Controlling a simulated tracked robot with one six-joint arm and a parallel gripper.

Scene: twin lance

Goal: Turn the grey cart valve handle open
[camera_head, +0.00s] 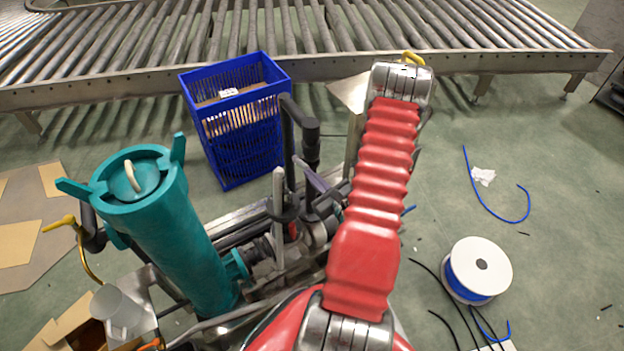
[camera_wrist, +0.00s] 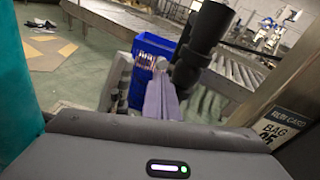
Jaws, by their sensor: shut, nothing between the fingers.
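A light grey upright lever (camera_head: 279,205), which looks like the grey cart valve handle, rises from the cart's pipework in the head view. A similar grey upright shape (camera_wrist: 116,84) shows left of centre in the wrist view. A pale purple lever (camera_head: 317,182) slants to its right; it also shows in the wrist view (camera_wrist: 161,98). My gripper's dark housing (camera_wrist: 165,145) fills the bottom of the wrist view. Its fingertips are hidden, and in the head view my red arm covers the wrist area. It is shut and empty. I cannot tell whether it touches the lever.
A large teal cylinder (camera_head: 175,220) stands left of the levers. A black pipe (camera_head: 299,120) rises just behind them, with a blue crate (camera_head: 245,140) beyond. A roller conveyor (camera_head: 300,65) crosses the back. A cable spool (camera_head: 480,270) and loose cables lie on the right floor.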

